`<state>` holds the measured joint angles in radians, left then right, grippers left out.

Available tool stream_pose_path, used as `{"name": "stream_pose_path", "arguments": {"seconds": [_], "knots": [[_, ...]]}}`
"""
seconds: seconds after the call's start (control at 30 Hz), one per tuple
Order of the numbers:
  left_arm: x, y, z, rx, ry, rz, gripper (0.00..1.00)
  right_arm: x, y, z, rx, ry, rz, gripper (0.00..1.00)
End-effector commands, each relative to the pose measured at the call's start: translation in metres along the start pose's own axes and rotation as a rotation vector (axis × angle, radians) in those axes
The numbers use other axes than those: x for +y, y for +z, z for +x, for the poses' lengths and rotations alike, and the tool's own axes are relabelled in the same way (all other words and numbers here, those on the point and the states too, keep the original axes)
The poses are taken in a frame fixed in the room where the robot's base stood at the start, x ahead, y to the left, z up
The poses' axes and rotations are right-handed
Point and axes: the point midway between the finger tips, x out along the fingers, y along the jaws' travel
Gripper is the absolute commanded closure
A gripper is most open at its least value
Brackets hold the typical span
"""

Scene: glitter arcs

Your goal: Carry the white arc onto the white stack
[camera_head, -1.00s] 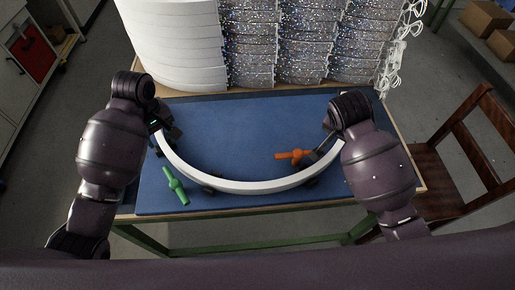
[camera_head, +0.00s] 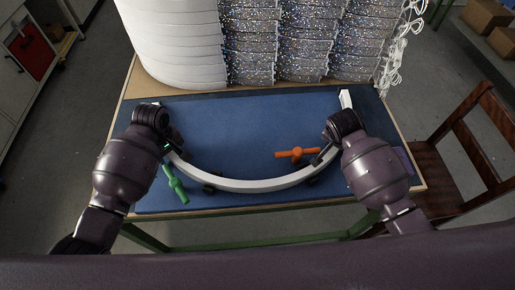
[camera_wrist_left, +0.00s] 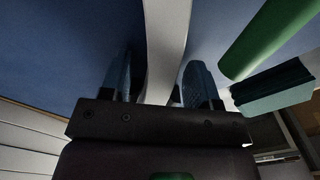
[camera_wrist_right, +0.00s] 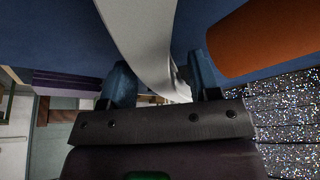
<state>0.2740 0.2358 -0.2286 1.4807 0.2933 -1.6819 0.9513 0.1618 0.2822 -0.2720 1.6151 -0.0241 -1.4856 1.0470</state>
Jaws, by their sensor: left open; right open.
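The white arc (camera_head: 250,186) lies on the blue mat (camera_head: 245,125), bowed toward me, with its ends pointing to the back. My left gripper (camera_head: 176,148) is at the arc's left side. In the left wrist view the arc (camera_wrist_left: 165,40) passes between its open fingers (camera_wrist_left: 158,85). My right gripper (camera_head: 320,163) is at the arc's right side. In the right wrist view the arc (camera_wrist_right: 145,40) passes between its open fingers (camera_wrist_right: 160,85). The white stack (camera_head: 175,45) stands at the back left, a tall pile of curved white layers. Its top is out of view.
A green piece (camera_head: 176,184) lies just outside the arc at the left. An orange piece (camera_head: 297,153) lies inside it near my right gripper. Several glittery stacks (camera_head: 250,45) stand right of the white stack. A wooden chair (camera_head: 455,150) is at the right.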

Motion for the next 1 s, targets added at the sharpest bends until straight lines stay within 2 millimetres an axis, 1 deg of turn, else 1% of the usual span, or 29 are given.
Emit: {"name": "stream_pose_path", "arguments": {"seconds": [0.3, 0.37, 0.4, 0.67, 0.7, 1.0], "knots": [[0.0001, 0.0002, 0.0015, 0.0, 0.0, 0.001, 0.44, 0.0001, 0.0001, 0.0017, 0.0, 0.0, 0.0, 0.44], [0.0001, 0.0002, 0.0014, 0.0, 0.0, 0.001, 0.52, 0.0001, 0.0001, 0.0016, 0.0, 0.0, 0.0, 0.51], [0.0001, 0.0002, 0.0014, 0.0, 0.0, 0.001, 0.58, 0.0001, 0.0001, 0.0016, 0.0, 0.0, 0.0, 0.57], [0.0001, 0.0, 0.0012, 0.0, 0.0, 0.0, 0.98, 0.0002, 0.0001, 0.0016, 0.0, 0.0, 0.0, 0.97], [0.0, 0.0, 0.0012, 0.0, 0.0, 0.0, 1.0, 0.0002, 0.0001, 0.0016, 0.0, 0.0, 0.0, 1.0], [0.0001, -0.0003, 0.0004, 0.001, 0.0, 0.0, 1.0, 0.0001, -0.0005, 0.001, 0.001, 0.0, 0.002, 1.0]]}}
